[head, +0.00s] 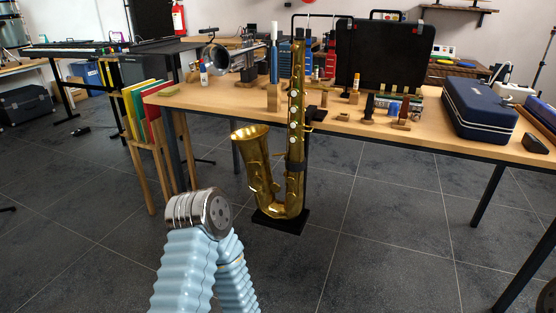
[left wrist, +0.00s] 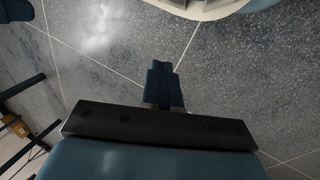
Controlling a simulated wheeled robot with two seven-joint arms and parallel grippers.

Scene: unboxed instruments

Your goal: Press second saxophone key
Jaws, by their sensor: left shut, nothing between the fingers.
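A brass saxophone (head: 285,207) stands upright on a black stand (head: 299,225) on the floor, in front of the wooden table. Its bell opens to the left and its long body tube rises past the table edge. My right gripper is not seen.
The wooden table (head: 463,140) behind the saxophone carries an open black case (head: 380,55), a dark blue case (head: 480,110), a trumpet (head: 236,56) and small parts. Coloured folders (head: 140,108) stand in a wooden rack at left. The tiled floor (head: 375,235) in front is clear.

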